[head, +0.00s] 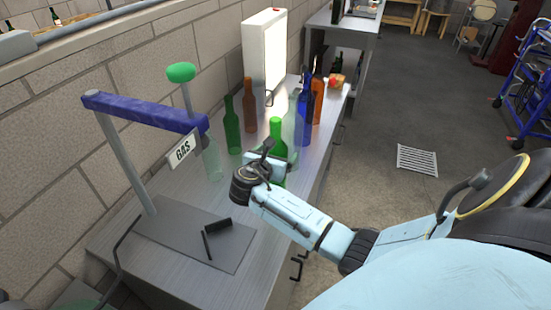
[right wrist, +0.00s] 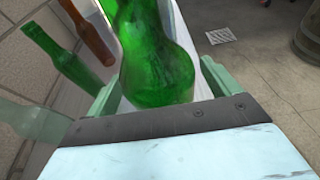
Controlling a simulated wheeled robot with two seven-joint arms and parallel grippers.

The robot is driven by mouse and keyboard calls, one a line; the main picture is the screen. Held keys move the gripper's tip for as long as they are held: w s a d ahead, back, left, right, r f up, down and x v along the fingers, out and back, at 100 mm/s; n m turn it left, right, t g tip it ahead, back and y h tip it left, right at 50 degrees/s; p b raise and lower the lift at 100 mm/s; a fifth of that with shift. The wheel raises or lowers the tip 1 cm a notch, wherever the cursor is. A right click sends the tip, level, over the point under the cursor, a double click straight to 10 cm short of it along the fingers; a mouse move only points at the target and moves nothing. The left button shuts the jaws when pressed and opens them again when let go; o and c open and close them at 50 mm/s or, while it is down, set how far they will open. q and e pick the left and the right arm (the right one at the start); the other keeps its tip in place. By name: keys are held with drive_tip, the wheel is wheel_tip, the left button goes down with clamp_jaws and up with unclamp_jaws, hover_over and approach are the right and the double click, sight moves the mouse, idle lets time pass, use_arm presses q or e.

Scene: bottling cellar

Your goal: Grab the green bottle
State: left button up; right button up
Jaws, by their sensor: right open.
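A bright green bottle (head: 278,134) stands upright on the metal counter, its lower part partly hidden by my right gripper (head: 272,160). In the right wrist view this green bottle (right wrist: 158,62) fills the space between the two pale green fingers, which are apart; I cannot tell whether either touches it. A second, darker green bottle (head: 232,128) stands further left, near the wall; it also shows in the right wrist view (right wrist: 58,58). My left gripper is not in view.
Clear bottles (head: 211,160), brown bottles (head: 250,108) and a blue bottle (head: 305,105) stand close around on the counter (head: 245,270). A stand with a blue bar (head: 145,112) and a GAS sign (head: 183,150) is at left. A white lit box (head: 264,55) stands behind.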

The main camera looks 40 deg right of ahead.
drive_tip(key=c, duration=1.8)
drive_tip(key=shift+r, duration=0.15)
